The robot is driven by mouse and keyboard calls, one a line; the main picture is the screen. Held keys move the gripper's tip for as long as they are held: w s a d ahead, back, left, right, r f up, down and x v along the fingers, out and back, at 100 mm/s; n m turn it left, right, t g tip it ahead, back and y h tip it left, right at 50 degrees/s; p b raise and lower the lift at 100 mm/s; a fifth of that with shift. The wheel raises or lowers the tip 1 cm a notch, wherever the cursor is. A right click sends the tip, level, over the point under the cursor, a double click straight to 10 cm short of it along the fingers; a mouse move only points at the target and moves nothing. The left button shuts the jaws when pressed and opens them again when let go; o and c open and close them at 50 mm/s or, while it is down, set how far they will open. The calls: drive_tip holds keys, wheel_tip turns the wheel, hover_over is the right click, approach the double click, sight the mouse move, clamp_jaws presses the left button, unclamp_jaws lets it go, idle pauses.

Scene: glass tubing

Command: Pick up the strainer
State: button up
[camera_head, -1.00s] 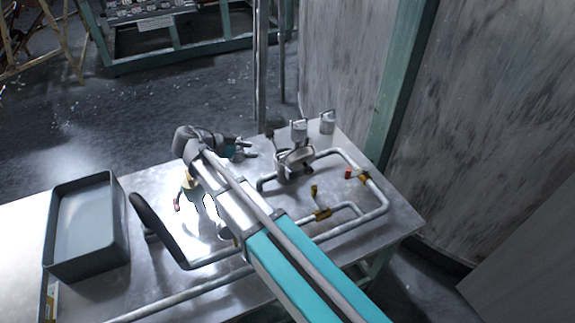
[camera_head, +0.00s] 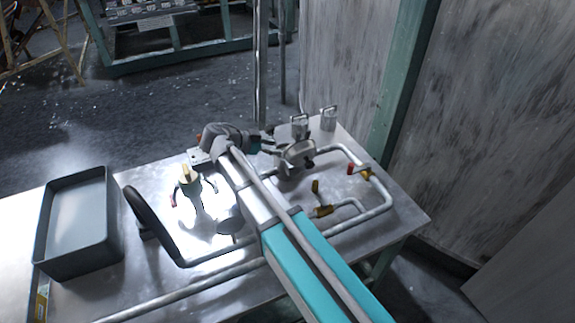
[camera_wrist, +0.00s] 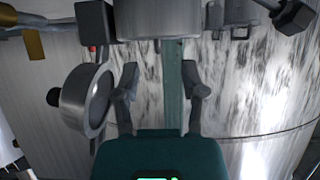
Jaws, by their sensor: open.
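Two small grey metal cans with thin top handles, a nearer one (camera_head: 300,129) and a farther one (camera_head: 328,119), stand at the table's back corner in the head view. They look like strainer baskets, but I cannot tell which is the strainer. A round metal housing (camera_head: 298,152) with a dark knob sits on the pipe in front of them. My gripper (camera_head: 273,146) is just left of the housing. In the wrist view my gripper (camera_wrist: 160,82) is open, with nothing between its fingers. A metal cylinder (camera_wrist: 158,20) fills the top there, and a round lid-like part (camera_wrist: 90,100) is at left.
A grey tray (camera_head: 76,268) stands on the table's left. Pipes with a yellow valve handle (camera_head: 322,211) run across the table (camera_head: 400,217). A black handwheel (camera_head: 150,220) and a yellow-topped fitting (camera_head: 188,180) stand near the middle. A teal post (camera_head: 402,85) rises behind.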

sight(285, 148)
drive_tip(key=shift+d, duration=0.15)
drive_tip(key=shift+b+x, duration=1.1)
drive_tip(key=shift+x, duration=1.5)
drive_tip(key=shift+r, duration=0.1)
clamp_jaws()
